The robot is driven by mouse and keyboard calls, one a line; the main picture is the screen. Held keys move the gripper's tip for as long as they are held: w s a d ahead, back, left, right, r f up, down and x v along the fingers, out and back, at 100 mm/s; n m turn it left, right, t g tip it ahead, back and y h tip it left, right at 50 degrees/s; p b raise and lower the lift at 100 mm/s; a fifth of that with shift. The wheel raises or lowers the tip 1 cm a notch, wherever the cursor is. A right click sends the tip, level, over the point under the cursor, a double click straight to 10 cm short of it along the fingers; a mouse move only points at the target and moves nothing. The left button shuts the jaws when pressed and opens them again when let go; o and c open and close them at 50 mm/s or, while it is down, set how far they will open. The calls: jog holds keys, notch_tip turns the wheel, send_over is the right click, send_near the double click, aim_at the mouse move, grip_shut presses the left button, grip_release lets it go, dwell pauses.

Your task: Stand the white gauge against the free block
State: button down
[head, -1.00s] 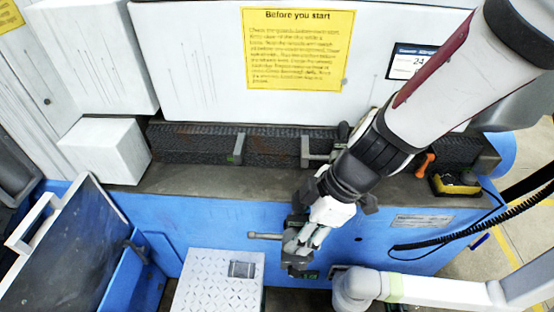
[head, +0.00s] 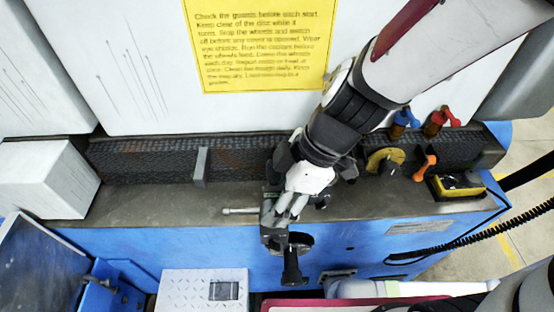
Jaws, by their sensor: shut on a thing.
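My gripper (head: 270,222) is shut on the white gauge (head: 240,211), a thin pale rod with a wider end that sticks out to the left. The gauge lies roughly level in the picture, near the front edge of the machine ledge. Its other end is hidden by the fingers. A narrow grey upright block (head: 200,167) stands at the dark textured strip, behind and left of the gauge, apart from it. I take it for the free block but cannot be sure. The area right of it is hidden by my arm.
The grey ledge (head: 140,203) is clear on the left, beside a white box (head: 45,180). A black knob (head: 292,262) is on the blue front below my gripper. On the right are a yellow knob (head: 384,160), an orange lever (head: 425,167) and a yellow-black box (head: 456,187).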

jog(key=shift+w+a+f+b, duration=0.2)
jog(key=shift+w+b, duration=0.3)
jog(key=shift+b, duration=0.7)
jog(key=shift+a+b, duration=0.1)
jog(key=shift+b, duration=1)
jog(key=shift+a, duration=0.1)
jog(key=w+a+f, duration=0.4)
jog(key=w+a, duration=0.3)
jog(key=w, duration=0.4)
jog(key=shift+f+p, duration=0.35)
jog(key=shift+p, duration=0.1)
jog(key=shift+f, duration=0.1)
jog(key=c, duration=0.7)
grip_release()
jog(key=shift+f, duration=0.1)
